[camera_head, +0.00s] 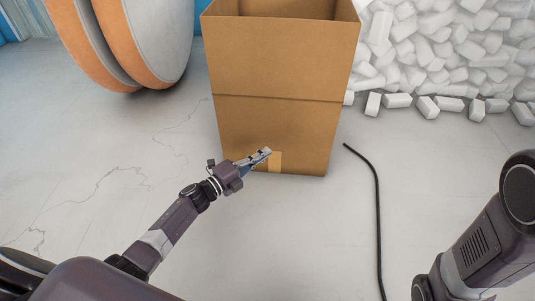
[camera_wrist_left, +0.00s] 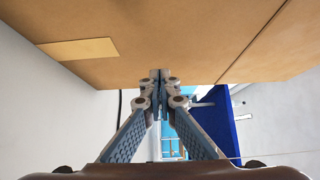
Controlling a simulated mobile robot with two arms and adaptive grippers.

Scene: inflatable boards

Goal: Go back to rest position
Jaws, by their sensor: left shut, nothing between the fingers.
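My left gripper (camera_head: 260,157) is in front of the lower part of a tall open cardboard box (camera_head: 275,65) in the head view. In the left wrist view the left gripper (camera_wrist_left: 160,78) has its fingertips together, with nothing between them. The box (camera_wrist_left: 180,30) fills the top of that view, close to the fingertips; I cannot tell whether they touch it. My right arm (camera_head: 490,235) shows at the lower right of the head view, but its gripper is outside the picture.
A black cable (camera_head: 376,200) lies on the pale floor right of the box. White foam-like blocks (camera_head: 440,55) are piled at the back right. Round orange and grey boards (camera_head: 130,40) stand at the back left. The floor at left is clear.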

